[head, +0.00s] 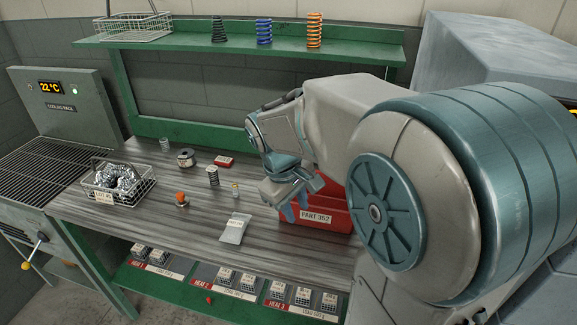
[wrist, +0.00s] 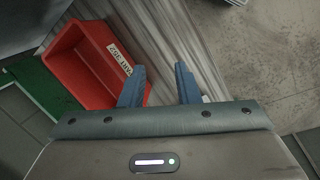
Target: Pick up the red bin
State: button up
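The red bin (head: 330,216) stands at the right end of the workbench, with a white label reading PART 352 on its front. My arm hides part of it in the head view. In the wrist view the red bin (wrist: 84,68) is at the upper left, and its inside looks empty. My gripper (head: 297,211) is by the bin's left front side. In the wrist view my gripper (wrist: 160,84) has its two blue fingers spread apart with nothing between them. The left finger overlaps the bin's labelled edge in the picture; I cannot tell whether they touch.
A wire basket (head: 107,195) with coiled metal sits at the bench's left. A grey packet (head: 235,229), a spool (head: 186,158), springs and a small red box (head: 224,161) lie mid-bench. A green shelf (head: 240,45) with springs is above. The bench front is mostly clear.

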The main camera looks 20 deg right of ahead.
aim_at(316, 206)
jog(key=w+d+n+g+h+p, duration=0.15)
jog(key=w+d+n+p, duration=0.3)
jog(key=w, duration=0.75)
jog(key=shift+n+g, duration=0.35)
jog(key=shift+n, duration=0.2)
jog(key=x, duration=1)
jog(key=shift+w+f, duration=0.1)
jog(key=shift+w, duration=0.3)
jog(key=shift+p+x, duration=1)
jog(key=shift+x, duration=1.6)
jog(key=shift+s, duration=0.15)
grip_shut()
